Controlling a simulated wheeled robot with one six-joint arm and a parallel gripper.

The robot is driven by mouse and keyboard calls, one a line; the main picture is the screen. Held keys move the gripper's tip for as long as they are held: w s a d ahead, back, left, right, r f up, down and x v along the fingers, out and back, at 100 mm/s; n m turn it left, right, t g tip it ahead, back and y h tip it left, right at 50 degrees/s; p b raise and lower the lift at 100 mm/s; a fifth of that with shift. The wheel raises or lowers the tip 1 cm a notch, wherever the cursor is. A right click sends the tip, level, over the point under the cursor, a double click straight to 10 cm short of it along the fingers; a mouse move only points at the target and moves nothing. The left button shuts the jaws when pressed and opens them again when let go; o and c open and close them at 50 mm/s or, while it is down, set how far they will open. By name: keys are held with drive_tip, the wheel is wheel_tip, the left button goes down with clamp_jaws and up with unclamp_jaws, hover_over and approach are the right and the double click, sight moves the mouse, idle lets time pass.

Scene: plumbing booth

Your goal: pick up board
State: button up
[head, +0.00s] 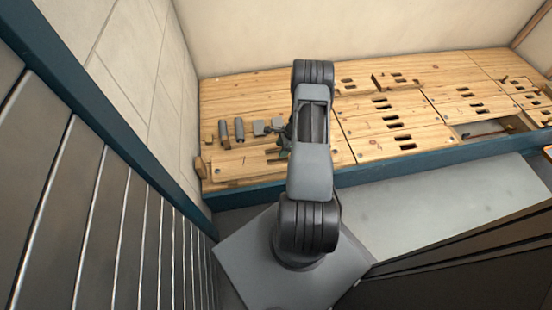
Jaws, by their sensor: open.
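Several pale wooden boards with dark slots lie on the workbench, and I cannot tell which one the task means. One slotted board (397,142) lies right of my arm, and another (378,104) lies behind it. A long board (245,163) lies at the front left. My gripper (281,143) shows only in part beside my arm, over the left part of the bench, close to the long board. It is open, and I see nothing held in it. My arm hides the bench behind it, and I cannot tell whether the gripper touches anything.
Grey cylindrical parts (239,130) and a grey block (260,128) stand on the bench left of my gripper. An open recess (482,128) is at the front right. A tiled wall (165,110) bounds the left, and a blue bench edge (400,162) runs along the front.

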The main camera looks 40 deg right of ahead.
sight(276, 156)
drive_tip(key=shift+b+x, duration=1.3)
drive_tip(key=shift+x, duration=1.3)
drive_tip(key=shift+a+f+b, duration=0.1)
drive_tip(key=shift+f+b, duration=0.1)
drive_tip(key=shift+b, duration=0.1)
drive_tip(key=shift+c, duration=0.5)
clamp_jaws()
